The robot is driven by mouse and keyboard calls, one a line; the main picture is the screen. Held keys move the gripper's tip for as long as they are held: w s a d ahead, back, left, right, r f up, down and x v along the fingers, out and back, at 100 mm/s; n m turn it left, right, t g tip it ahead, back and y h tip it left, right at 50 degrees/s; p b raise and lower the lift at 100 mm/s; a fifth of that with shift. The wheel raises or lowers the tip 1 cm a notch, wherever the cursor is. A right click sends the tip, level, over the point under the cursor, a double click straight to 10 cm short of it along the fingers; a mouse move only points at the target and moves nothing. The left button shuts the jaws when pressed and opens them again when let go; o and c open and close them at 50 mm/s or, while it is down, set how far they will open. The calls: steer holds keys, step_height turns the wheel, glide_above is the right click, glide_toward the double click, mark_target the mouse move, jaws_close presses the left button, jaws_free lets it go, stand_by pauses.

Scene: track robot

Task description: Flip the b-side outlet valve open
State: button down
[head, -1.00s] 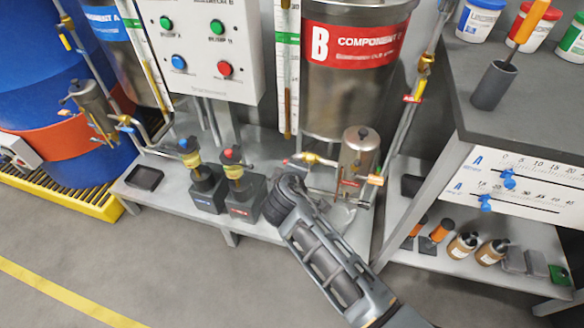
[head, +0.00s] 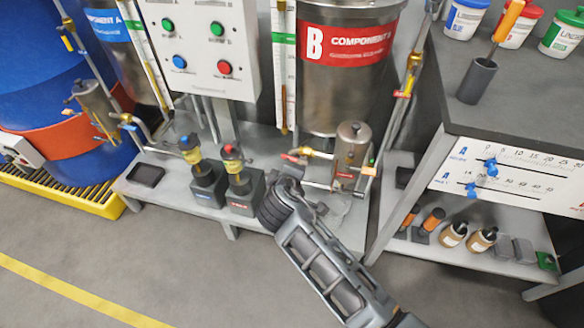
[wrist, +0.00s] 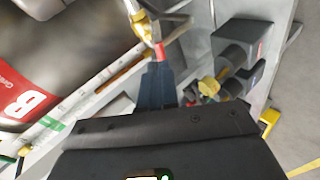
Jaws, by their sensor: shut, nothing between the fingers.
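The B-side outlet valve (head: 318,153) is a brass fitting with a red-tipped handle, under the steel tank labelled B COMPONENT. The handle points left, towards the pumps. In the wrist view the brass body (wrist: 143,28) and red handle tip (wrist: 159,50) show just beyond my fingertips. My gripper (wrist: 158,68) is shut and empty, its dark fingers close to the red tip; I cannot tell whether they touch it. In the head view my arm comes from the lower right, and its wrist hides the fingers.
A steel filter canister (head: 352,147) stands right of the valve. Two pumps with blue and red tops (head: 233,160) stand left on the low grey shelf. The control box (head: 200,50) hangs above. A workbench (head: 520,105) is at the right. The floor in front is clear.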

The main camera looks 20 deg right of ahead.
steer(key=v, duration=0.7)
steer(key=shift+s+a+r+p, duration=0.15)
steer(key=shift+s+r+p, duration=0.05)
steer(key=shift+p, duration=0.1)
steer(key=shift+s+f, duration=0.1)
steer(key=s+d+f+m+t+y+p, duration=0.1)
steer(key=s+y, duration=0.2)
steer(key=s, duration=0.8)
steer(key=s+f+m+y, duration=0.2)
steer(key=s, duration=0.8)
steer(key=s+d+r+m+t, duration=0.2)
steer(key=s+d+r+m, duration=0.1)
steer(key=s+r, duration=0.6)
steer(key=s+d+r+m+t+p, duration=0.1)
steer(key=s+d+r+m+t, duration=0.1)
steer(key=s+r, duration=0.8)
steer(key=shift+d+r+m, duration=0.5)
steer(key=shift+r+m, duration=0.2)
steer(key=shift+r, duration=0.2)
